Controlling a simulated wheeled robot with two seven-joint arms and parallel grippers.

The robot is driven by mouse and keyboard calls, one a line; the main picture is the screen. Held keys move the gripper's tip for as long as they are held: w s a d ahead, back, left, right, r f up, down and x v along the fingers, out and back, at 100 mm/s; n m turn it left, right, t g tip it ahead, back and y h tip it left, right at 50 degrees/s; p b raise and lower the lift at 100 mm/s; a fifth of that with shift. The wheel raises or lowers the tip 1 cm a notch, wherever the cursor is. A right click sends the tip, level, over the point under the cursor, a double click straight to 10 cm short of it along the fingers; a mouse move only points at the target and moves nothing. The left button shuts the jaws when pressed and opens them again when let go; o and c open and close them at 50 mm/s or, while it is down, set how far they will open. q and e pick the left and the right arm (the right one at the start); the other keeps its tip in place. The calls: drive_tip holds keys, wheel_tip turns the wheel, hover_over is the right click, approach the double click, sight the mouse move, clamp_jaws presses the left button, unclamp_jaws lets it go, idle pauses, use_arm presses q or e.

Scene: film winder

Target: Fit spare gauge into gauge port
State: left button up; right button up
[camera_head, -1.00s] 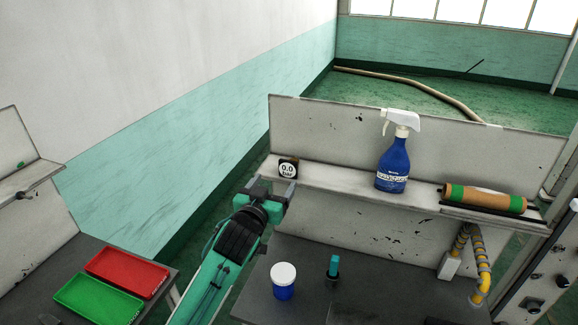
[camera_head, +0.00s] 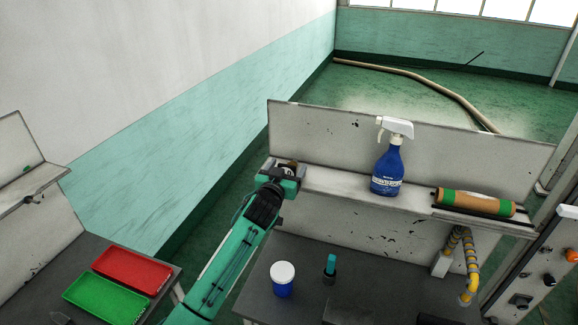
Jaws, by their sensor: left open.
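The spare gauge (camera_head: 289,163) stands at the left end of the shelf. Only a small dark and brass-coloured part of it shows above my left gripper, and its dial face is hidden. My left gripper (camera_head: 284,171) is open at the gauge, with its jaws on either side of it as far as I can see. Whether the jaws touch it I cannot tell. I cannot make out the gauge port for certain. My right gripper is not in view.
A blue jar (camera_head: 283,282) and a teal-topped item (camera_head: 330,267) are on the dark bench below. Red (camera_head: 131,271) and green (camera_head: 104,298) trays lie at left.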

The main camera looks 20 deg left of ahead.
use_arm(q)
drive_tip(key=shift+w+d, duration=0.1)
drive_tip(key=shift+w, duration=0.85)
drive_tip(key=shift+c, duration=0.5)
drive_tip(key=c, duration=1)
drive_tip(key=shift+r, duration=0.2)
drive_tip(key=shift+r, duration=0.25)
wheel_tip(320, 180, up, 19)
drive_tip(key=b, duration=0.5)
drive_tip(key=shift+b, duration=0.35)
